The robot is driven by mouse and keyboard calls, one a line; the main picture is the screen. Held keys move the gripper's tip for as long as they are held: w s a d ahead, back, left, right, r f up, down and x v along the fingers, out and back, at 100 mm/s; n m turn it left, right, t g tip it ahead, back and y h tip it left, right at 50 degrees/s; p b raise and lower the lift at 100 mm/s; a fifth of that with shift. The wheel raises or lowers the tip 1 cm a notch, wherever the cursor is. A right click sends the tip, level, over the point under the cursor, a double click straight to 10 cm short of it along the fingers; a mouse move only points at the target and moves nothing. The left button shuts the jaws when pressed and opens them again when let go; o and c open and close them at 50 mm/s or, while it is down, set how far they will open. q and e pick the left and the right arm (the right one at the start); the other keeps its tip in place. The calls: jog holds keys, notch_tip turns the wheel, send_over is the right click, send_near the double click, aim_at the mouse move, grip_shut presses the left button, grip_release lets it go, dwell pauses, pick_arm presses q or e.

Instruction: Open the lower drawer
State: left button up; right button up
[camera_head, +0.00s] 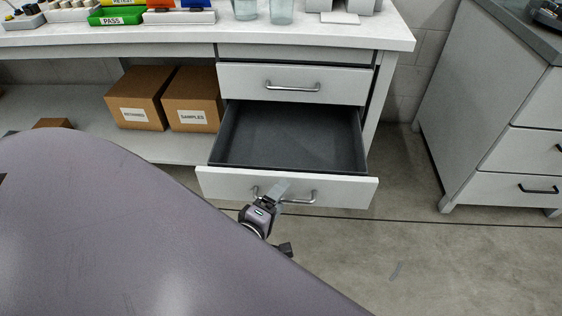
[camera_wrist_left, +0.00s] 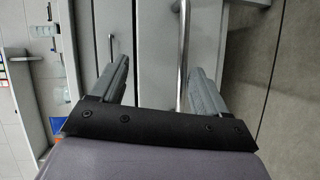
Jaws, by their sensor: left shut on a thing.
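The lower drawer (camera_head: 225,184) is white with a dark grey inside, and it stands pulled well out of the bench. It looks empty. Its metal bar handle (camera_head: 312,196) is on the front panel, partly covered by my left gripper (camera_head: 279,192). In the left wrist view the handle (camera_wrist_left: 183,55) runs up between the fingers of the gripper (camera_wrist_left: 158,72), close to the right finger. My right gripper is in neither view.
The upper drawer (camera_head: 340,85) is shut above the open one. Two cardboard boxes (camera_head: 139,97) (camera_head: 193,98) stand on the lower shelf to the left. A grey cabinet (camera_head: 459,110) stands at the right. The floor (camera_head: 440,265) in front is clear.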

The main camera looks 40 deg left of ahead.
pick_arm(q)
jog(key=shift+s+r, duration=0.55)
jog(key=shift+r, duration=0.05)
jog(key=shift+c, duration=1.2)
jog(key=shift+s+d+f, duration=0.15)
jog(key=shift+s+f, duration=0.05)
jog(key=shift+s, duration=0.6)
jog(key=shift+s+d+f, duration=0.15)
jog(key=shift+s+f, duration=0.1)
jog(key=shift+s, duration=0.5)
jog(key=shift+s+d+f, duration=0.15)
jog(key=shift+s+f, duration=0.05)
jog(key=shift+s, duration=0.6)
